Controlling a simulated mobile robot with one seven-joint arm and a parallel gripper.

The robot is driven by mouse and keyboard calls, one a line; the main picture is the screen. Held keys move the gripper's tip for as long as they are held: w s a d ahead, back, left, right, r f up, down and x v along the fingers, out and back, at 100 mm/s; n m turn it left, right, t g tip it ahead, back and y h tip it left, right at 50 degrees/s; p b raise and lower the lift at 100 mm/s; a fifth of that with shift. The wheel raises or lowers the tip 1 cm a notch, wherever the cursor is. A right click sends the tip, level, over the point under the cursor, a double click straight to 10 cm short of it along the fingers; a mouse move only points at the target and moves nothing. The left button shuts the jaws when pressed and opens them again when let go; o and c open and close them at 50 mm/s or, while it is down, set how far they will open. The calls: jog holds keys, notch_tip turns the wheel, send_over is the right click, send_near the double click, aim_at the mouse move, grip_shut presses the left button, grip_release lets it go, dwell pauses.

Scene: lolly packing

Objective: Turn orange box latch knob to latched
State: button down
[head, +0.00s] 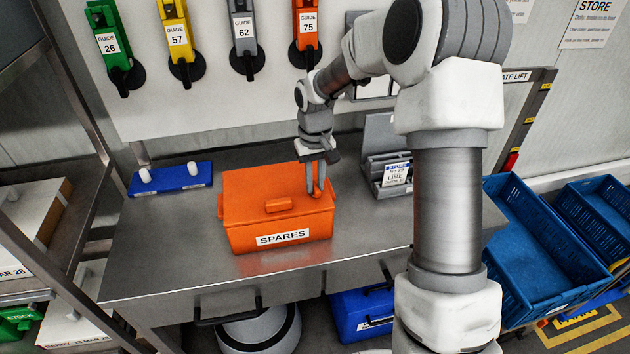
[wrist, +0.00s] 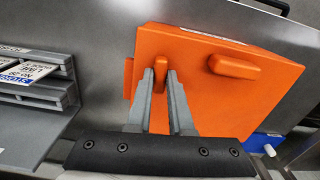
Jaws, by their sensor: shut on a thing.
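The orange box (head: 245,212), labelled SPARES, stands closed on the steel worktop, with a raised handle (head: 278,205) on its lid. My gripper (head: 317,190) points down at the lid's right back part. In the wrist view the orange latch knob (wrist: 160,68) shows between the tips of my gripper (wrist: 162,78), and the fingers are shut on it. The knob also shows in the head view (head: 318,194), partly covered by the fingers. Its turned position is hard to read from these views.
A blue tray (head: 190,183) with two white pegs lies left of the box. A grey rack (head: 372,165) with cards stands to the right. Several coloured guides (head: 243,40) hang on the back wall. Blue crates (head: 535,255) stand beyond the worktop's right end. The worktop's front left is clear.

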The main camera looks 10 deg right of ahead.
jog(key=n, duration=0.4)
jog(key=shift+p, duration=0.35)
jog(key=n+p, duration=0.1)
jog(key=n, duration=0.3)
jog(key=shift+r+n, duration=0.1)
jog(key=shift+n, duration=0.2)
jog(key=n+p, duration=0.1)
jog(key=n, duration=0.3)
jog(key=shift+n, duration=0.3)
jog(key=shift+n+p, duration=0.75)
jog(key=shift+n, duration=0.95)
jog(key=c, duration=0.8)
grip_release()
